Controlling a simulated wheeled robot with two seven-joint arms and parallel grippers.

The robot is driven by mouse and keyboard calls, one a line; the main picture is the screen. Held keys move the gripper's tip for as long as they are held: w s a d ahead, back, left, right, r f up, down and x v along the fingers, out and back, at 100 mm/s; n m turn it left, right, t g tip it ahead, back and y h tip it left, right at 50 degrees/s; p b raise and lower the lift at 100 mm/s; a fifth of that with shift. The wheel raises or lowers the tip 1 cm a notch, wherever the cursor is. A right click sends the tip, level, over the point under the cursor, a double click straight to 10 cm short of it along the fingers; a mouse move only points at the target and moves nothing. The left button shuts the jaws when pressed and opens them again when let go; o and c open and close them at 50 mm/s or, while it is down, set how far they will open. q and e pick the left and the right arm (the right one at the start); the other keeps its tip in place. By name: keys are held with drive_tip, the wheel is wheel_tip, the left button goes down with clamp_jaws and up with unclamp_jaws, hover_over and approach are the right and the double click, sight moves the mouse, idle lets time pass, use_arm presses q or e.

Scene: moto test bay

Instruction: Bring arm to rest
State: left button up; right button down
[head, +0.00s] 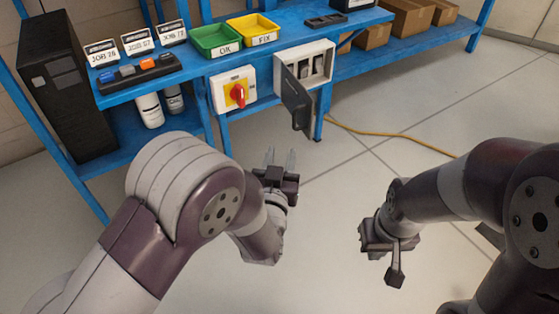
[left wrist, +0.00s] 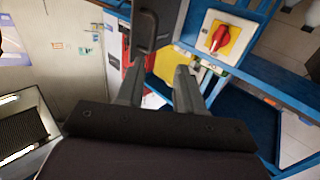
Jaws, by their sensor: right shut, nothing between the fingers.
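My left gripper (head: 281,158) points away from me in the head view, in front of the blue workbench. Its two fingers are apart with nothing visible between them. They also show apart in the left wrist view (left wrist: 160,75). My right gripper (head: 396,272) hangs over the bare floor at the right of the head view, shut and empty. It points down and towards me. Both grippers appear clear of the bench.
The blue workbench (head: 190,68) carries a green bin (head: 215,40) and a yellow bin (head: 253,29). A red rotary switch (head: 238,94) and an open grey box (head: 305,62) are on its front; the box's dark door (head: 297,100) hangs out. A yellow cable (head: 390,135) crosses the otherwise clear floor.

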idle(0.3)
use_arm(q)
drive_tip(key=s+f+m+g, duration=0.2)
drive_tip(key=s+f+g, duration=0.6)
drive_tip(key=f, duration=0.4)
drive_tip(key=s+a+r+n+g+y, duration=0.1)
drive_tip(key=s+a+r+g, duration=0.1)
drive_tip(key=s+a+g, duration=0.45)
drive_tip(key=s+a+r+n+g+y, duration=0.2)
drive_tip(key=s+a+r, duration=0.15)
drive_tip(key=a, duration=0.65)
wheel_tip(320, 180, up, 36)
drive_tip(key=a+p, duration=0.1)
drive_tip(key=p, duration=3.5)
drive_tip(key=shift+w+f, duration=0.25)
